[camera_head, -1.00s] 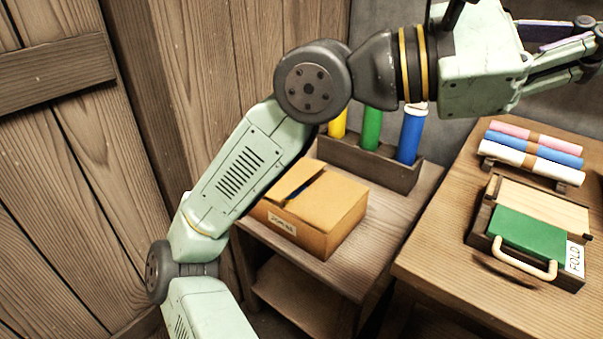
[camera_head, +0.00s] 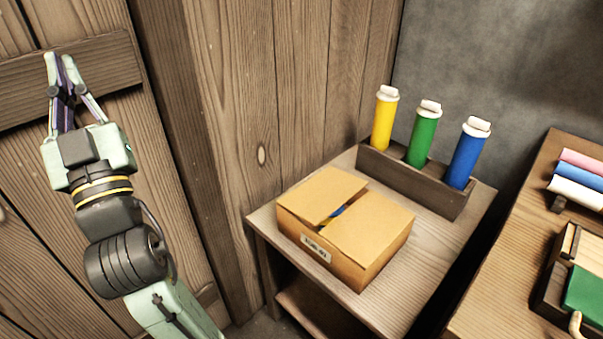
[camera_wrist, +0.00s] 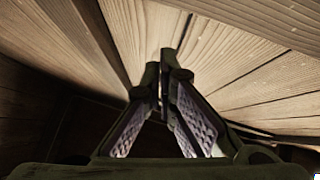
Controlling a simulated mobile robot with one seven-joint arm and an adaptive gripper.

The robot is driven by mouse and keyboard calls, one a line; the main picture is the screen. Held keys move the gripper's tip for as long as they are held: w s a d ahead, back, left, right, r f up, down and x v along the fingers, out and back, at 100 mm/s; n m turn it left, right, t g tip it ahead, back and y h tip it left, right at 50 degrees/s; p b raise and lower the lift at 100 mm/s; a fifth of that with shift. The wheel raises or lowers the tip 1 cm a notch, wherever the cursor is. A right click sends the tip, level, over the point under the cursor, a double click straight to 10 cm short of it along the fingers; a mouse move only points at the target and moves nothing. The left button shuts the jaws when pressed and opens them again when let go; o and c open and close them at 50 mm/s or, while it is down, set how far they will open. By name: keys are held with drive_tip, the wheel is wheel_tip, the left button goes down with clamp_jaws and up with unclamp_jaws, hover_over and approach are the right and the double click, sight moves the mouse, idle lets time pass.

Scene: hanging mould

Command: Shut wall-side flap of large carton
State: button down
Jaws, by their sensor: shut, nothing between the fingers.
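The large carton (camera_head: 345,270) is an orange-brown cardboard box with a small white label on its front, standing on the small wooden table. Its wall-side flap (camera_head: 318,196), on the left, looks slightly raised. The other flap (camera_head: 370,228) lies about level. A narrow gap runs between them, and something blue shows inside. My gripper (camera_head: 60,62) points upward at the far left, in front of the wooden door, well apart from the carton. Its fingers converge and hold nothing in the wrist view (camera_wrist: 163,65), where the carton is not seen.
A wooden rack (camera_head: 415,182) with yellow, green and blue tubes stands behind the carton. Plank wall (camera_head: 255,100) rises close to the table's left side. A second table (camera_head: 505,270) at right bears rolls and a green-covered box. Some bare tabletop (camera_head: 440,240) lies right of the carton.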

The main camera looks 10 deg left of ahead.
drive_tip(key=w+d+f+m+t+h, duration=0.1)
drive_tip(key=w+d+f+m+h, duration=0.25)
drive_tip(key=w+f+h, duration=0.35)
drive_tip(key=m+g+h+p, duration=0.5)
drive_tip(key=m+g+h, duration=0.55)
drive_tip(key=h, duration=0.95)
hover_over(336, 204)
drive_tip(key=shift+m+t, duration=0.6)
drive_tip(key=shift+t, duration=0.15)
wheel_tip(336, 204, down, 21)
drive_tip(key=shift+w+a, duration=0.1)
drive_tip(key=shift+w, duration=0.05)
wheel_tip(336, 204, down, 3)
drive_tip(key=shift+r, duration=0.15)
drive_tip(key=shift+s+f, duration=0.2)
drive_tip(key=shift+f, duration=0.5)
